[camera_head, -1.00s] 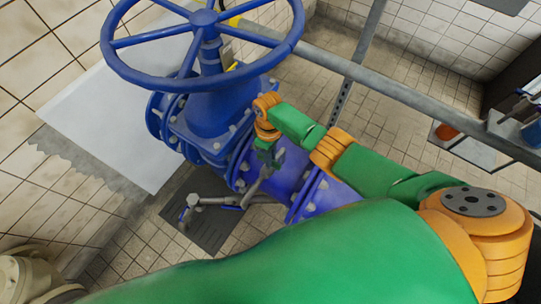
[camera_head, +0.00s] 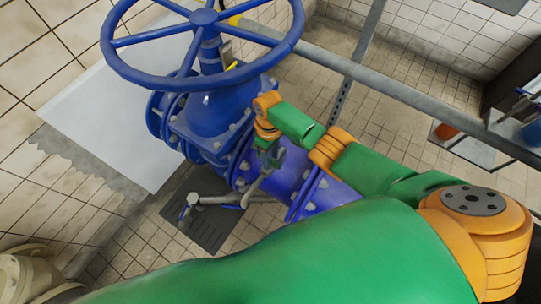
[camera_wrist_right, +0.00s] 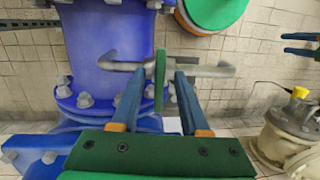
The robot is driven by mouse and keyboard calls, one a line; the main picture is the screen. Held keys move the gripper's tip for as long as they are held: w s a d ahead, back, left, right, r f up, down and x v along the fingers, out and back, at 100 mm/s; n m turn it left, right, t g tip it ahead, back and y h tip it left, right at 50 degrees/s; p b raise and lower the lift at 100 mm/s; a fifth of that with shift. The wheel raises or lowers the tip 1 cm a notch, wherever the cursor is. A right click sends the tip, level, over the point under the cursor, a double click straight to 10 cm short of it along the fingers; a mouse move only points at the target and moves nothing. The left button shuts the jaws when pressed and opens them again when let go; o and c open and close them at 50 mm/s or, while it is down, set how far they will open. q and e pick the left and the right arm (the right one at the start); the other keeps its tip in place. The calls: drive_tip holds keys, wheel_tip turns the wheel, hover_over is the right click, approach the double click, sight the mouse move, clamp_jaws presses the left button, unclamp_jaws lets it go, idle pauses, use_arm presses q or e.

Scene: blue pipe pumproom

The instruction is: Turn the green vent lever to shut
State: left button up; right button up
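The green vent lever (camera_wrist_right: 160,82) shows edge-on as a narrow upright strip in the right wrist view, in front of a thin grey vent pipe (camera_wrist_right: 208,71). My right gripper (camera_wrist_right: 164,74) is open. Its two dark blue fingers stand on either side of the lever, with a clear gap on the right and a smaller one on the left. In the head view my right gripper (camera_head: 267,160) is small beside the blue pipe, and I cannot make out the lever there. Two parallel dark fingers (camera_wrist_right: 300,44) at the wrist view's right edge look like my left gripper, spread apart.
A large blue valve with a handwheel (camera_head: 203,18) stands just left of my right gripper. A flanged blue pipe (camera_head: 290,172) runs close beside it. A grey rail (camera_head: 400,92) crosses behind. A beige machine (camera_wrist_right: 292,130) stands at the wrist view's right.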

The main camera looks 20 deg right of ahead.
sight(271, 161)
drive_tip(key=r+p, duration=0.2)
drive_tip(key=r, duration=0.1)
drive_tip(key=r+p, duration=0.1)
drive_tip(key=shift+s+a+r+p, duration=0.1)
drive_tip(key=shift+s+r+p, duration=0.2)
drive_tip(key=shift+r+p, duration=0.1)
drive_tip(key=s+a+r+p, duration=0.4)
drive_tip(key=s+r, duration=0.4)
drive_tip(key=s, duration=0.5)
drive_tip(key=shift+w+d, duration=0.1)
